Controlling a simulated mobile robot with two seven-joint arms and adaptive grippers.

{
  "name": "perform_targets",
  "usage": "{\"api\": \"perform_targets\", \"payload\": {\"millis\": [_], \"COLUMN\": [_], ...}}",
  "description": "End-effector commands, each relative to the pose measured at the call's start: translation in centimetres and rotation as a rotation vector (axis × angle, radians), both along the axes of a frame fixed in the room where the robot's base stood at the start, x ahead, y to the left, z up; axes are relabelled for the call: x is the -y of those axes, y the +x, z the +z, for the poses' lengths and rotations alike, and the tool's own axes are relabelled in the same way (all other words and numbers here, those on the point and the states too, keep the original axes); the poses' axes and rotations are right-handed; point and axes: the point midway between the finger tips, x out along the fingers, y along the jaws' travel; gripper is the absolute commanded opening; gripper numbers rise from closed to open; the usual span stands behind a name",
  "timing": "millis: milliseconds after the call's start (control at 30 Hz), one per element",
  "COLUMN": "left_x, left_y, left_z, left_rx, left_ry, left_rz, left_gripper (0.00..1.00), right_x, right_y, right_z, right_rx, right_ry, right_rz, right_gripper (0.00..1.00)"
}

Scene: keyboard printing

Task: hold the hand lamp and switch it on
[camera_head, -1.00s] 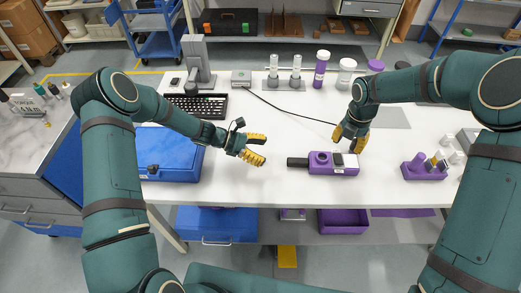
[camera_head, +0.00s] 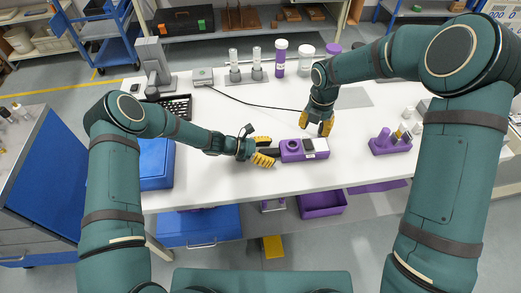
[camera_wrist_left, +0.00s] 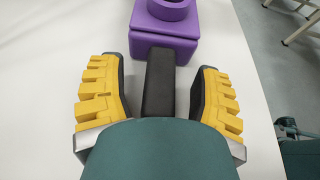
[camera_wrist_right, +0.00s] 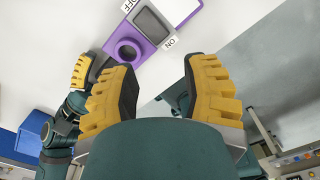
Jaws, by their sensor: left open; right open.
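The purple hand lamp (camera_head: 304,149) lies on the white table, its black handle pointing left. My left gripper (camera_head: 265,151) is open around the handle. In the left wrist view the black handle (camera_wrist_left: 159,85) stands between the open yellow fingers, with a gap on each side. My right gripper (camera_head: 318,127) is open and empty, pointing down above and behind the lamp's right part. The right wrist view shows the lamp's ring (camera_wrist_right: 127,52), the grey switch (camera_wrist_right: 152,24) and labels reading OFF and ON. Which way the switch is tipped I cannot tell.
A purple holder (camera_head: 391,144) with small bottles stands to the right. A blue case (camera_head: 156,163) lies at the left, beside the keyboard (camera_head: 176,106). A cable runs behind the lamp from a small grey box (camera_head: 203,77). The table in front of the lamp is clear.

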Motion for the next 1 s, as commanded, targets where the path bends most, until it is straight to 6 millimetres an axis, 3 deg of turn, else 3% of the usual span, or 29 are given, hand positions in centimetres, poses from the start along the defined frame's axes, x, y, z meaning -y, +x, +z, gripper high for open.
{"api": "perform_targets", "payload": {"millis": [333,500,533,767,900,1000], "left_x": [0.3,0.28,0.28,0.28,0.28,0.29], "left_y": [0.02,0.01,0.01,-0.01,-0.02,-0.03], "left_z": [-0.12,-0.11,-0.11,-0.14,-0.15,-0.16], "left_rx": [0.0,0.0,0.0,0.0,-0.001,-0.001], "left_ry": [0.0,0.0,0.0,0.0,0.0,0.001], "left_rz": [0.0,-0.001,0.0,-0.001,-0.001,-0.001], "left_gripper": [0.66,0.06,0.0,0.0,0.0,0.0], "right_x": [0.0,0.0,0.0,0.0,-0.22,-0.75], "right_y": [0.0,0.0,0.0,0.0,0.06,0.22], "right_z": [0.0,0.0,0.0,0.0,0.08,0.34], "right_rx": [0.0,0.0,0.0,0.0,-0.011,-0.037], "right_ry": [0.0,0.0,0.0,0.0,0.0,0.002], "right_rz": [0.0,0.0,0.0,0.0,0.031,0.108], "right_gripper": [0.46,0.46,0.46,0.45,0.0,0.0]}}
